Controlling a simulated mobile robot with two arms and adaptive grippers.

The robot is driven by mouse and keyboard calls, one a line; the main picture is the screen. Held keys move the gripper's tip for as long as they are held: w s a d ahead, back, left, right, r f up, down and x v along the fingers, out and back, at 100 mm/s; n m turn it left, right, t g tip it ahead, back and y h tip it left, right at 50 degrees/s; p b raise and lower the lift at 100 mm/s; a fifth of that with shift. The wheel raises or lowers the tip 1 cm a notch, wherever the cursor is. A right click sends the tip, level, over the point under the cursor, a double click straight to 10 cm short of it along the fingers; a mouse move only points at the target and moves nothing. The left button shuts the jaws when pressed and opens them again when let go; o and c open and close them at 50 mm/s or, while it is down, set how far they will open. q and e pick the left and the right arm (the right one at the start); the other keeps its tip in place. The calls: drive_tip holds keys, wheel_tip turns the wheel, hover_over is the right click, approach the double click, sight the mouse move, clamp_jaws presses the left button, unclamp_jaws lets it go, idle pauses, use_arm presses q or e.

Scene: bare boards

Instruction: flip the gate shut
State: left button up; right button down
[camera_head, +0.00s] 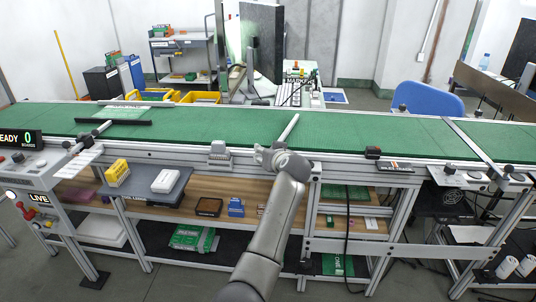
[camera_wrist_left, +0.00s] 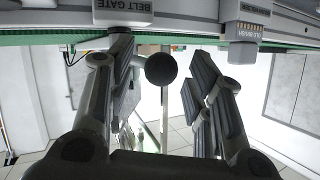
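In the left wrist view, a black ball knob (camera_wrist_left: 161,68) shows between the two fingers of my left gripper (camera_wrist_left: 160,58). The fingers are spread, with a visible gap on each side of the knob. A white block labelled "BELT GATE" (camera_wrist_left: 122,11) is at the top, just above the left finger. In the head view my left gripper (camera_head: 275,156) is at the front rail of the green conveyor. A pale rod (camera_head: 289,128) slants up from beside it over the belt; I cannot tell how it joins the knob, which is hidden there. My right gripper is out of view.
The green belt (camera_head: 210,126) is bare around the rod. A small grey box (camera_head: 219,150) is on the rail to the left, and a black box (camera_head: 373,152) to the right. Shelves (camera_head: 170,208) lie below the belt.

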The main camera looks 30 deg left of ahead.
use_arm(q)
drive_tip(key=shift+s+d, duration=0.1)
drive_tip(key=shift+r, duration=0.2)
wheel_tip(320, 180, up, 10)
drive_tip(key=shift+f, duration=0.2)
